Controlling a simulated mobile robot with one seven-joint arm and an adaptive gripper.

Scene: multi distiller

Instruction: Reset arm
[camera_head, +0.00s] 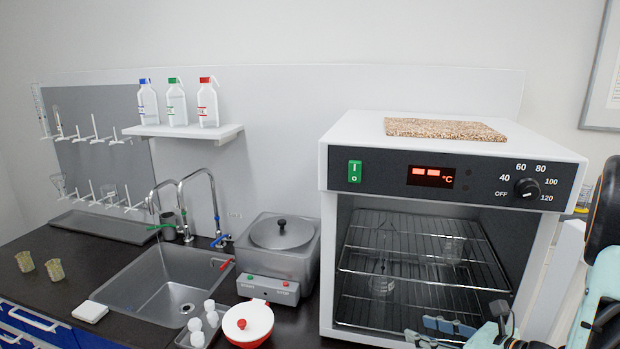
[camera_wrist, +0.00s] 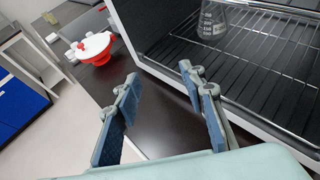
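My gripper (camera_wrist: 163,118) is open and empty in the wrist view, its two fingers apart above the dark bench. In the head view my gripper (camera_head: 468,330) shows at the bottom right, in front of the open oven (camera_head: 455,131). A glass flask stands on the oven's wire rack, and it shows in the wrist view (camera_wrist: 212,20) beyond the fingers. In the head view a flask (camera_head: 381,284) and another glass vessel (camera_head: 453,250) are inside the oven. The oven's inside is open at the front.
A red and white bowl-shaped vessel (camera_head: 248,323) stands on the bench left of the oven. A steel water bath (camera_head: 277,246), a sink (camera_head: 165,285) and two small beakers (camera_head: 54,270) are further left. A brown board (camera_head: 445,129) lies on the oven top.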

